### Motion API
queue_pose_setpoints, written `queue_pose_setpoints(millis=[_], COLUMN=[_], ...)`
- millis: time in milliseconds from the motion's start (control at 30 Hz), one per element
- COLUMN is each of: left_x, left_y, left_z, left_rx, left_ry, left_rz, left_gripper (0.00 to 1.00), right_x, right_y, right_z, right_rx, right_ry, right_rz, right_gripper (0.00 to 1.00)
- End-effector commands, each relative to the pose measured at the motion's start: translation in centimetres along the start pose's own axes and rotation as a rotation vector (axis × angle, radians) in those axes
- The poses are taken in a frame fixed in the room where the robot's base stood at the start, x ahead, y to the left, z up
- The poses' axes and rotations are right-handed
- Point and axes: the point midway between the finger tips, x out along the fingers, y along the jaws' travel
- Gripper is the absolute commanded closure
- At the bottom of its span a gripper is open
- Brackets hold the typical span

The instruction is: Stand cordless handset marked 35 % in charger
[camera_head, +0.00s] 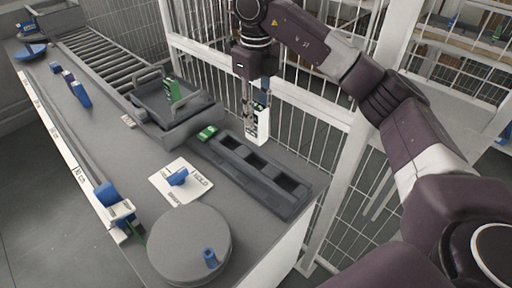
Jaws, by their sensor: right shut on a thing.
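A white cordless handset (263,126) with dark patches hangs upright below my right gripper (256,100), which is shut on it. The percentage on it is too small to read. The dark grey charger (272,177) is a long block with three square dark slots along its top. It lies on the grey worktop by the far edge, next to the fence. The handset's lower end appears over the charger's far edge, near the middle slot; its height above the charger is hard to tell. My left gripper is not in view.
A grey tray (197,114) holds a green upright item (173,90). A white card (196,187) bears a blue object (178,177). A round grey disc (185,245) fills the near worktop. A wire fence (300,110) stands behind.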

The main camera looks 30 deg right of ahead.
Motion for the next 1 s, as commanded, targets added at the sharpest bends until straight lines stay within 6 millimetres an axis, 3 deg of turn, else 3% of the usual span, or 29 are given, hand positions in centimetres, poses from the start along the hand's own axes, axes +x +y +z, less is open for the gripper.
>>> queue_pose_setpoints(millis=[133, 300, 533, 800, 1000], left_x=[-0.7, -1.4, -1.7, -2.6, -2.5], left_y=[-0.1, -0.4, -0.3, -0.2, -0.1], left_z=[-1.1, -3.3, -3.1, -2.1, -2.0], left_rx=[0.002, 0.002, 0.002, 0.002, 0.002], left_ry=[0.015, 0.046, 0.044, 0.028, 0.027], left_rz=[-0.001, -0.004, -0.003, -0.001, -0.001], left_gripper=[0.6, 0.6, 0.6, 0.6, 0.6], right_x=[3.7, 6.6, 8.3, 11.8, 11.9], right_y=[0.0, 0.0, 0.0, 0.0, 0.0], right_z=[-0.2, -0.1, -0.1, 0.0, 0.0], right_rx=[0.0, 0.001, 0.001, 0.0, 0.0], right_ry=[0.005, 0.002, 0.001, 0.0, -0.002], right_rz=[0.002, 0.001, 0.0, 0.0, -0.001], right_gripper=[1.0, 1.0, 1.0, 1.0, 1.0])
